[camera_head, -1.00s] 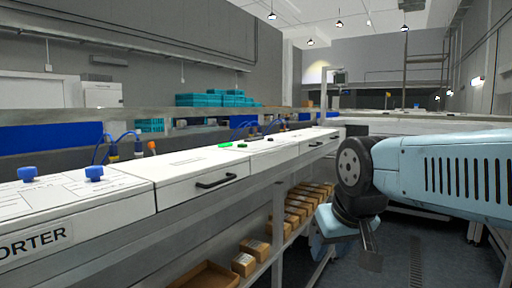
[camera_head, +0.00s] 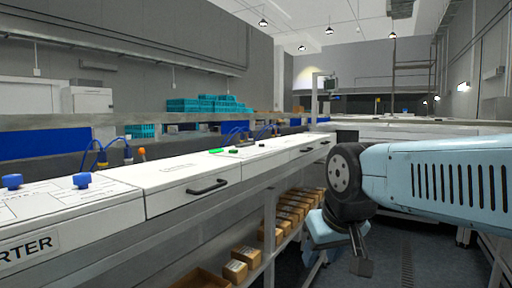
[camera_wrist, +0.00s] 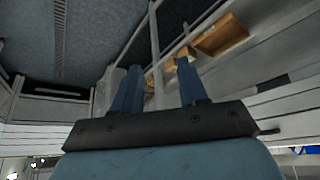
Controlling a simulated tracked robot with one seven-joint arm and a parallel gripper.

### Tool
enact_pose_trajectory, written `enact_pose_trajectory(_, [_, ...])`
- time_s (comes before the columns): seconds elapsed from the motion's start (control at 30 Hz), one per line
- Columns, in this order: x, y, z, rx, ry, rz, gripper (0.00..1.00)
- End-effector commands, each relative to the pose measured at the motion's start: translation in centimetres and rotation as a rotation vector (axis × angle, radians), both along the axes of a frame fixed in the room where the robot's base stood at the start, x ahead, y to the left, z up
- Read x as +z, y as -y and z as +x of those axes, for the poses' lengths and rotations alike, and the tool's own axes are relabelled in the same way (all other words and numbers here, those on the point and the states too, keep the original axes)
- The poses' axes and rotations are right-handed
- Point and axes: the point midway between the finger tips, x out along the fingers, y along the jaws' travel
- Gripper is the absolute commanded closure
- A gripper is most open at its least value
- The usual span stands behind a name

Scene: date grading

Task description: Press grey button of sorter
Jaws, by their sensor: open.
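The sorter (camera_head: 95,210) is a long white and grey machine along the left in the head view, with a label ending in "RTER" on its front. Two blue knobs stand on its top, one at the left (camera_head: 12,181) and one beside it (camera_head: 82,180). Green buttons (camera_head: 232,151) show farther along the top. I cannot make out a grey button. My gripper (camera_head: 361,266) hangs low to the right of the sorter, apart from it. In the wrist view my gripper (camera_wrist: 158,85) is open, its two blue fingers apart with nothing between them.
A shelf under the machine holds several cardboard boxes (camera_head: 236,271) and an open brown tray (camera_wrist: 222,36). A black handle (camera_head: 207,187) sticks out from the sorter's front. Teal crates (camera_head: 205,104) stand behind. The floor (camera_head: 390,262) by my gripper is clear.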

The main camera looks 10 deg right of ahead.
Motion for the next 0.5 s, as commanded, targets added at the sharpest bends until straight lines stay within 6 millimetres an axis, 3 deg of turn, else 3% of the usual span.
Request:
enact_pose_trajectory(0.07, [0.00,0.00,0.00,0.000,0.000,0.000,0.64])
enact_pose_trajectory(0.43, [0.00,0.00,0.00,0.000,0.000,0.000,1.00])
enact_pose_trajectory(0.5, [0.00,0.00,0.00,0.000,0.000,0.000,1.00])
